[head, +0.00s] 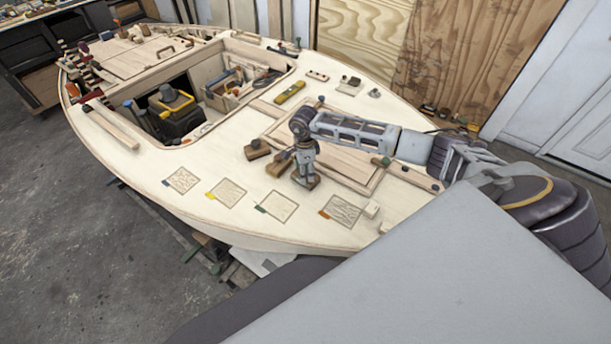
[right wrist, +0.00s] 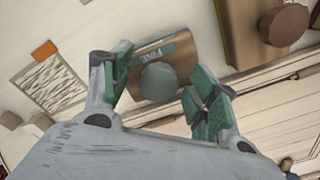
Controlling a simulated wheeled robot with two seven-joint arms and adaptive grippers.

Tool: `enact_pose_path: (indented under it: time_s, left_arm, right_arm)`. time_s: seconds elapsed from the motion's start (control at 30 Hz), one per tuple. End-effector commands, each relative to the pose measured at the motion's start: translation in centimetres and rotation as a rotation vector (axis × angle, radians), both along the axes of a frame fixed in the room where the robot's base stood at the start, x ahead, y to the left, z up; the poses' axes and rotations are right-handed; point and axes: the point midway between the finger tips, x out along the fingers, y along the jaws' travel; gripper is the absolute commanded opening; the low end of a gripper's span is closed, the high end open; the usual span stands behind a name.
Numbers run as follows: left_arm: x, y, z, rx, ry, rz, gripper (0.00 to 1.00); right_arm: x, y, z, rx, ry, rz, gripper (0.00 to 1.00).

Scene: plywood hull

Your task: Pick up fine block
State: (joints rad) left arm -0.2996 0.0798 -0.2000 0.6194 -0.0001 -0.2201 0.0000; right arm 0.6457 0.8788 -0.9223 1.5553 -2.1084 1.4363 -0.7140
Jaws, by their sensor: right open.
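The fine block (right wrist: 176,46) is a brown wooden block with a label reading "FINE" and a round grey-green knob. In the right wrist view it lies between the green-padded fingers of my right gripper (right wrist: 160,78). The fingers are open, one on each side of the knob, with visible gaps. In the head view my right gripper (head: 304,176) points down over the deck and largely hides the block under it. My left gripper is not in view.
Another brown-knobbed block (right wrist: 240,30) is close by in the right wrist view. In the head view a similar block (head: 257,150) sits left of the gripper. Several patterned patches (head: 283,206) with coloured tabs line the near deck. A framed hatch panel (head: 345,165) lies under my right arm.

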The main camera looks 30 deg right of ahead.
Motion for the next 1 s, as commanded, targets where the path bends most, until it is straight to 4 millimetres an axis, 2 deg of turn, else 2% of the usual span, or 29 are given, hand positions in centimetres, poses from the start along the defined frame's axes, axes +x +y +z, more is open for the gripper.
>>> enact_pose_path:
  time_s: [0.47, 0.57, 0.9, 1.0]
  left_arm:
    - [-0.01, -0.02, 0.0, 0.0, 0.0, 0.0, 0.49]
    - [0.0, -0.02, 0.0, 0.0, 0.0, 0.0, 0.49]
    - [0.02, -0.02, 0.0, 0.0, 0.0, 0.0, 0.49]
    - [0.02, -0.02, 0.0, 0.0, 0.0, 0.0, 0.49]
  right_arm:
    - [0.02, 0.0, -0.17, 0.0, 0.0, 0.0, 0.6]
    - [0.02, 0.0, -0.16, 0.0, 0.0, 0.0, 0.5]
    - [0.02, -0.01, -0.16, 0.0, 0.0, 0.0, 0.06]
    - [0.05, -0.01, -0.12, 0.001, -0.001, 0.0, 0.05]
